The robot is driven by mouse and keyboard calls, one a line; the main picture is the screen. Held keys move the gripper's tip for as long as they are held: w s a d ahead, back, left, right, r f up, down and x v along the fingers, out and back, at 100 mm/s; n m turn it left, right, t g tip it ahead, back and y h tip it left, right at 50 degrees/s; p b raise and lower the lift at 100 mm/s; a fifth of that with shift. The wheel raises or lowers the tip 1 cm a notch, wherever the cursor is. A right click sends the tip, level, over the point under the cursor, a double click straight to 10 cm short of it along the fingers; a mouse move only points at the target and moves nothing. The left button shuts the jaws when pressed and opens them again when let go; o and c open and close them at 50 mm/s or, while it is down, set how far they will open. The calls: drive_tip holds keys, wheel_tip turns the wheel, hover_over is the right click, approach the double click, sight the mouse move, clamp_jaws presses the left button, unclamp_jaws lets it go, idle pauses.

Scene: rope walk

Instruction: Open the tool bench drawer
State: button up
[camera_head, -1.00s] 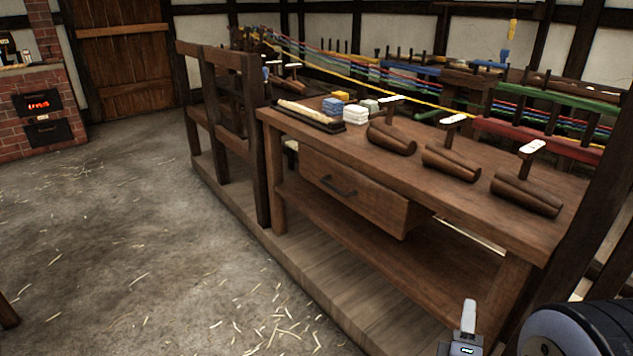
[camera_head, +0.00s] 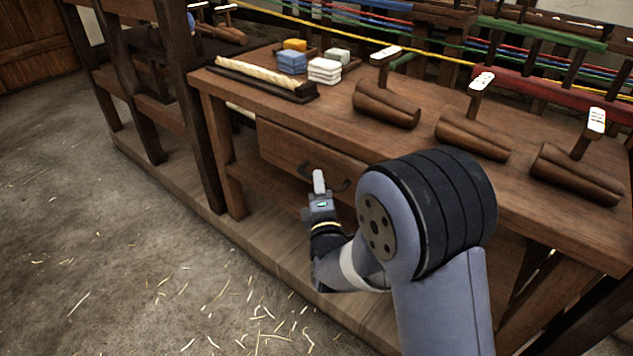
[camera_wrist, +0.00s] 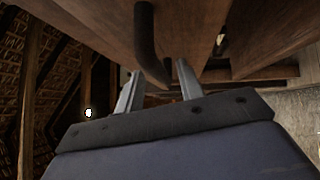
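The tool bench (camera_head: 430,145) is brown wood, with a wooden drawer (camera_head: 285,146) under its top. The drawer's dark curved handle (camera_head: 341,185) is partly hidden behind my gripper (camera_head: 320,183) in the head view. In the wrist view, the handle (camera_wrist: 147,40) reaches down between the two fingers of my gripper (camera_wrist: 157,88). The fingers are apart, with gaps beside the bar, so my gripper is open around it. My arm hides the right part of the drawer front. I cannot tell whether the drawer stands out at all.
On the bench top lie a dark tray (camera_head: 262,85) with a pale rope piece, folded cloth-like blocks (camera_head: 325,70), and several wooden cones with handles (camera_head: 385,104). A dark post (camera_head: 195,110) stands at the bench's left end. The straw-strewn floor (camera_head: 90,240) at left is clear.

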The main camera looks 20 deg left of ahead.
drive_tip(key=shift+x, duration=1.05)
drive_tip(key=shift+c, duration=0.4)
clamp_jaws()
